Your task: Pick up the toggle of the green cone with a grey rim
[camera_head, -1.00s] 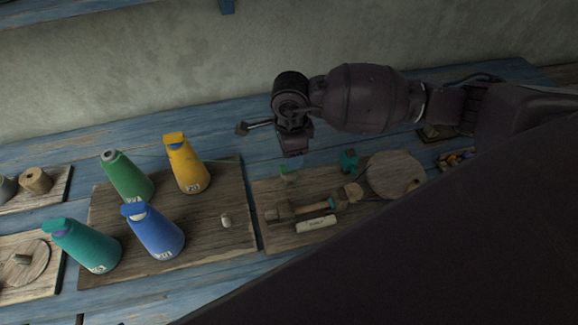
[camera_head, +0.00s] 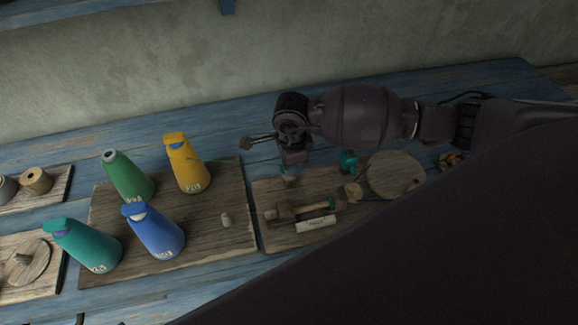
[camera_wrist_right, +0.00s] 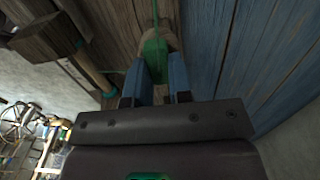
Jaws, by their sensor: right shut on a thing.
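The green cone with a grey rim (camera_head: 128,178) stands upright at the back left of a wooden board. My right gripper (camera_head: 291,180) points down at the back left of the tool board, to the right of the cones. In the wrist view the blue-padded jaws of my right gripper (camera_wrist_right: 160,84) are shut on a green toggle (camera_wrist_right: 155,58). A green thread (camera_wrist_right: 154,18) runs from the toggle. In the head view the gripper mostly hides the toggle. My left gripper is in neither view.
A yellow cone (camera_head: 187,165), a blue cone (camera_head: 155,232) and a teal cone (camera_head: 85,245) share the cone board (camera_head: 195,240). A mallet (camera_head: 300,209) and a teal piece (camera_head: 348,162) lie on the tool board (camera_head: 280,238). A wall (camera_head: 300,45) rises behind the blue table.

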